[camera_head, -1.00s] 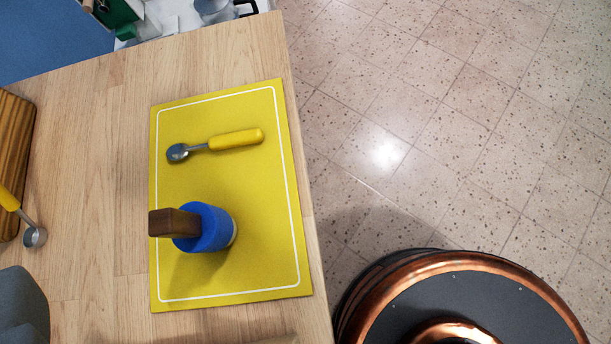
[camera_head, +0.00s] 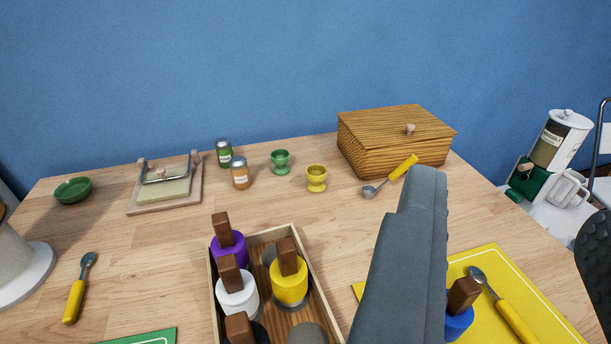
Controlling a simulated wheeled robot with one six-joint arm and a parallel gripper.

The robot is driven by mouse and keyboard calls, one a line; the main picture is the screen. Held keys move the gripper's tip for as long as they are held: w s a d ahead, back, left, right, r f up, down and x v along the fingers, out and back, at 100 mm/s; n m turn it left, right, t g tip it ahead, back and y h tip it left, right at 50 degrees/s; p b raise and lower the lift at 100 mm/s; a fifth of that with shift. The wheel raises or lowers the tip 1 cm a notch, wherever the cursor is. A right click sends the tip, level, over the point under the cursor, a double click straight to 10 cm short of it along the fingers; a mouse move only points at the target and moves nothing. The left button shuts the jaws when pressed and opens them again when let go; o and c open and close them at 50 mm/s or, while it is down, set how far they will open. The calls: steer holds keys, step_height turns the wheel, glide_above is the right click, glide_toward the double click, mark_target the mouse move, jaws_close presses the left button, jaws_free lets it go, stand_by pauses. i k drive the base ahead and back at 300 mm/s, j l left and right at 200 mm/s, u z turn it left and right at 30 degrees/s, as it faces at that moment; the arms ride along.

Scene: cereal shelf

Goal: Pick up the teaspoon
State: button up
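Three spoons with yellow handles and grey metal bowls are in view; I cannot tell which one the task means. One spoon (camera_head: 505,309) lies on the yellow mat (camera_head: 545,310) at the lower right, its handle cut off by the bottom edge. Another spoon (camera_head: 402,168) rests by the front of the wooden box (camera_head: 395,147), its bowl on the table and its handle angled up to the right. The third spoon (camera_head: 76,296) lies on the table at the left, bowl pointing away.
A blue stamper (camera_head: 459,320) is on the mat. Egg cups (camera_head: 317,178), jars (camera_head: 240,173) and a green bowl (camera_head: 73,190) stand behind. A white stand (camera_head: 20,275) is at left.

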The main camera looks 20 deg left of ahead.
mark_target(70, 315)
steer(key=u, duration=1.75)
steer(key=k+j, duration=0.05)
